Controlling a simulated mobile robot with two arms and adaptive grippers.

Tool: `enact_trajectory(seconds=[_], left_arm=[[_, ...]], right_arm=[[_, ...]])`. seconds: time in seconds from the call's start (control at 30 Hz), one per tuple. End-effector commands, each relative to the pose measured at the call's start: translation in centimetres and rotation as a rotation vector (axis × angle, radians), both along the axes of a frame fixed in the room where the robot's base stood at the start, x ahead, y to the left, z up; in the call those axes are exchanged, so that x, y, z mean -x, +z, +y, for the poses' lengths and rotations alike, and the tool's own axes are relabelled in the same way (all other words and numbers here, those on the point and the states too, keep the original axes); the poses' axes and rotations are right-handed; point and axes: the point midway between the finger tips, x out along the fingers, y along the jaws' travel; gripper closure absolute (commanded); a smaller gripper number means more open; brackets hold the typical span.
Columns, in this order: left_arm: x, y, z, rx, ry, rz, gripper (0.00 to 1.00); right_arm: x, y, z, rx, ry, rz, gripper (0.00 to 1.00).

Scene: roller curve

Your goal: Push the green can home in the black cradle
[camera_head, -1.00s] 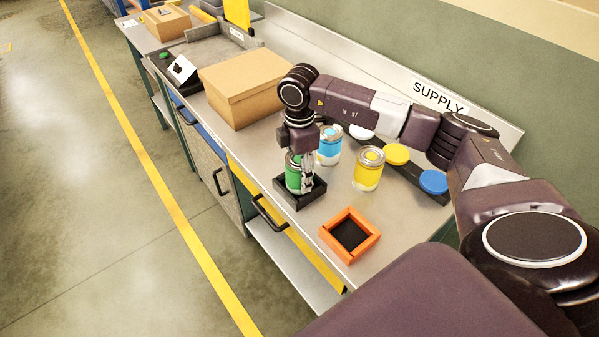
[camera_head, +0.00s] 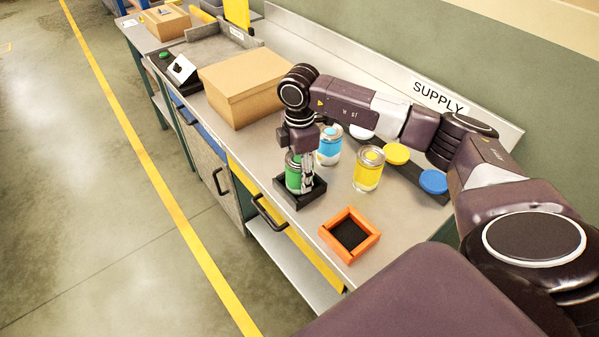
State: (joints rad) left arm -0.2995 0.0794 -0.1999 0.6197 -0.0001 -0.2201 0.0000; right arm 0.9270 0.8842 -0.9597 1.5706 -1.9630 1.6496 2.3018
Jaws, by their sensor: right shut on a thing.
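The green can (camera_head: 292,175) stands upright in the black cradle (camera_head: 287,198) near the front edge of the bench. Its lower end is inside the cradle's rim; I cannot tell how deep it sits. My right gripper (camera_head: 301,180) points down over the can and is shut on it, covering part of its top and right side. My left gripper is not in view.
A blue can (camera_head: 329,146) and a yellow can (camera_head: 368,170) stand close to the right of the gripper. An empty orange cradle (camera_head: 370,243) lies at the front right. A cardboard box (camera_head: 243,92) stands on the left. Coloured lids (camera_head: 433,181) lie behind.

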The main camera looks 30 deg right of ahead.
Motion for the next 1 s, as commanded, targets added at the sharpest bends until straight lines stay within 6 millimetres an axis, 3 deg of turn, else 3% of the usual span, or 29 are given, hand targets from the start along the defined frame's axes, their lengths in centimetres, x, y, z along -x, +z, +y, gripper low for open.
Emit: enact_trajectory(seconds=[1.0], left_arm=[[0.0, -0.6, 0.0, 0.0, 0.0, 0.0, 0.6]], right_arm=[[0.2, -1.2, 0.1, 0.0, 0.001, 0.006, 0.77]])
